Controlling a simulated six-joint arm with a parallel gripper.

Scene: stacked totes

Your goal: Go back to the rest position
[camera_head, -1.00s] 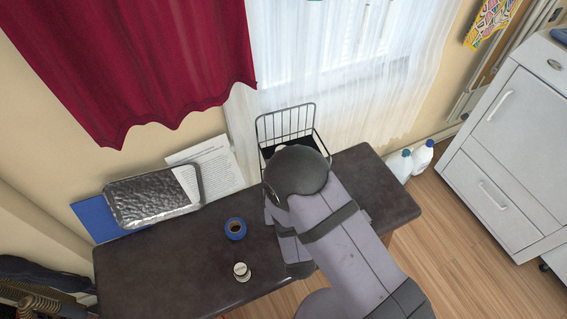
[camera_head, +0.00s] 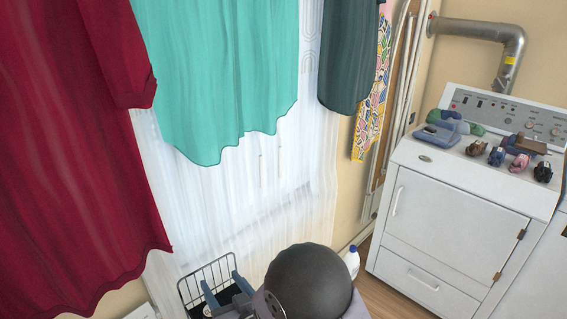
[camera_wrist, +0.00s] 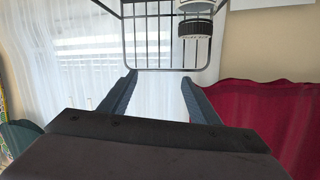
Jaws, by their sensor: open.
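My gripper (camera_head: 228,292) is at the bottom of the head view, its two blue fingers apart in front of the black wire basket (camera_head: 184,288). The wrist view shows my gripper (camera_wrist: 158,90) open, with nothing between the fingers. The wire basket (camera_wrist: 128,38) is beyond the fingertips there, at the top of the picture. A black and white round item (camera_wrist: 195,28) shows by the basket's wires. Whether the fingers touch the basket cannot be told.
A crimson cloth (camera_head: 70,160), a teal cloth (camera_head: 225,75) and a dark green garment (camera_head: 347,55) hang by the sheer curtain (camera_head: 200,210). A white washer or dryer (camera_head: 450,225) with small items on top stands at right. A white bottle (camera_head: 352,262) is behind my arm.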

